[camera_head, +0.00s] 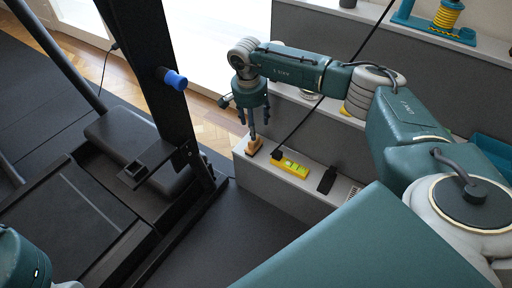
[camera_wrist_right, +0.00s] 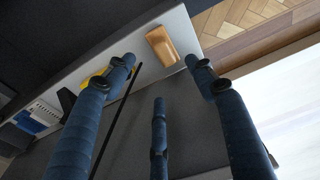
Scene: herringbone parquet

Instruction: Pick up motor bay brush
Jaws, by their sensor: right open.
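What I take to be the motor bay brush is a small tan wooden block (camera_head: 253,148) at the left end of the low grey ledge. It also shows in the right wrist view (camera_wrist_right: 162,46), lying near the ledge's end; any bristles are hidden. My right gripper (camera_head: 259,134) points down just above the block in the head view. In the right wrist view its fingers (camera_wrist_right: 160,70) are spread with nothing between them, and the block lies just beyond the tips. My left gripper is out of view.
A yellow tool (camera_head: 291,166) and a black object (camera_head: 327,180) lie further right on the ledge (camera_head: 308,187). A thin black cord or rod slants down to the ledge near the yellow tool. A treadmill-like machine (camera_head: 110,195) with a dark upright stands at left.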

